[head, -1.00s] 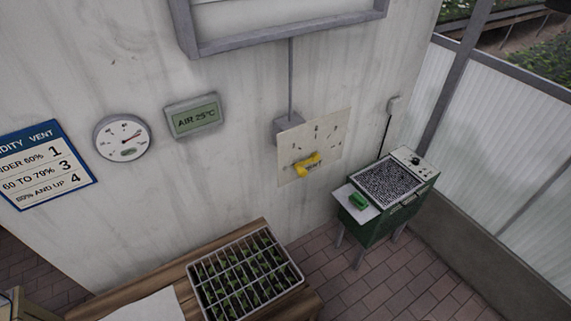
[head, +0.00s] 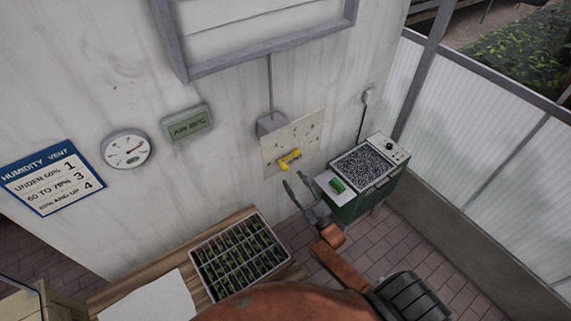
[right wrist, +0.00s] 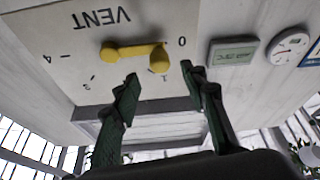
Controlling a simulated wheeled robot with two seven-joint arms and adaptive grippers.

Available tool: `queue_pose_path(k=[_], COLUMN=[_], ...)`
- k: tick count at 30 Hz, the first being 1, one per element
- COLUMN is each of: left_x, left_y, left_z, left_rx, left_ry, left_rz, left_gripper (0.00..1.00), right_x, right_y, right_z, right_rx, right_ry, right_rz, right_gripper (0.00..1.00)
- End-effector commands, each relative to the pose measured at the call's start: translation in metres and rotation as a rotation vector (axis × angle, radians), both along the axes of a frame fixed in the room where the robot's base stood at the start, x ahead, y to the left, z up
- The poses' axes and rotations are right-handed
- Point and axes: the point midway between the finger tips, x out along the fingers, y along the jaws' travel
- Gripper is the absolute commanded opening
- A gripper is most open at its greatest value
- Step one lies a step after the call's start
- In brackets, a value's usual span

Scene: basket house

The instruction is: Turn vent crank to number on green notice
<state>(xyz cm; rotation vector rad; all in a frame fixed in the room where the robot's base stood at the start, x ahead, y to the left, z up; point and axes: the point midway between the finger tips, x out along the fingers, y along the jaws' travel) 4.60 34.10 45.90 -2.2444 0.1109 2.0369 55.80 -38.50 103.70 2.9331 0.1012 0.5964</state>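The yellow vent crank (head: 289,160) is on a pale plate (head: 312,133) on the wall. In the right wrist view the crank (right wrist: 133,52) appears upside down, with its knob on the 0 side of the plate (right wrist: 200,14) and the 4 at the other side. My right gripper (head: 295,180) is open just below the crank; in the right wrist view its fingers (right wrist: 160,78) stand either side of the knob's line, apart from it. A blue notice (head: 53,177) reads HUMIDITY VENT with 1, 3 and 4. No green notice shows. My left gripper is out of view.
A round gauge (head: 126,149) and an AIR display (head: 188,124) hang on the wall. A green heater-like box (head: 365,185) stands right of the crank. A seedling tray (head: 240,255) sits on a wooden bench (head: 125,285).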

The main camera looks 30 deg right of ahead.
Motion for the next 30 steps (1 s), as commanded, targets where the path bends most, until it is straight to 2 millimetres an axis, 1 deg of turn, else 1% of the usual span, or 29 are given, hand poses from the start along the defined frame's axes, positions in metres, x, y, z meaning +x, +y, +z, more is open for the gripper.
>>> queue_pose_path(k=[9,13,18,25,30], left_x=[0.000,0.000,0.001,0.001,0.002], left_y=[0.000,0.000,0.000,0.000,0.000], left_z=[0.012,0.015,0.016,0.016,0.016], left_rx=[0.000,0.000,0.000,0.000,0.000], left_ry=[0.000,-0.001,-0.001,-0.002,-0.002], left_rz=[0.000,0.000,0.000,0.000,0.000], left_gripper=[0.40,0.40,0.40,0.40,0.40], right_x=[0.045,0.059,0.066,0.066,0.066], right_y=[0.005,0.006,0.007,0.007,0.007], right_z=[0.019,0.023,0.025,0.025,0.025], right_rx=[-0.001,-0.001,-0.001,-0.001,-0.001], right_ry=[0.001,0.003,0.005,0.005,0.005], right_rz=[0.000,0.000,0.000,0.000,0.000], right_gripper=[0.40,0.40,0.40,0.40,0.28])
